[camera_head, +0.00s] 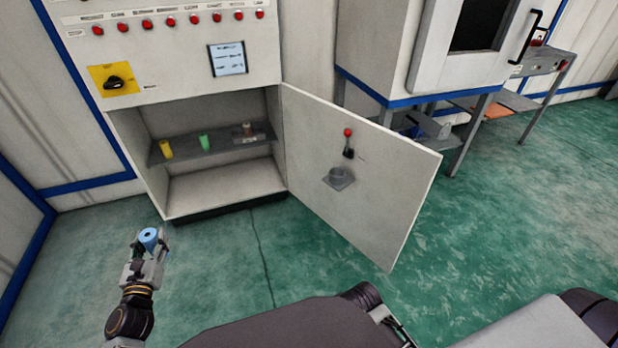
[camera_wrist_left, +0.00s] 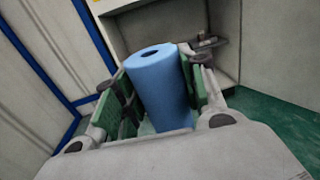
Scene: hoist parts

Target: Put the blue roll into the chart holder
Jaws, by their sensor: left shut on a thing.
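The blue roll (camera_head: 149,237) is held upright between the fingers of my left gripper (camera_head: 146,255), at the lower left of the head view. In the left wrist view the blue roll (camera_wrist_left: 160,90) stands between the two green-padded fingers of my left gripper (camera_wrist_left: 163,95), with the hole in its top showing. The chart holder (camera_head: 339,177) is a grey ring on a small plate, on the inner face of the open cabinet door. It is right of my left gripper and well apart from it. My right gripper is not in view.
The cabinet door (camera_head: 365,190) stands open to the right, with a red-knobbed lever (camera_head: 348,143) above the holder. The cabinet shelf (camera_head: 184,152) carries a yellow roll (camera_head: 166,149), a green roll (camera_head: 205,142) and a brownish item (camera_head: 247,130). The green floor before the cabinet is clear.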

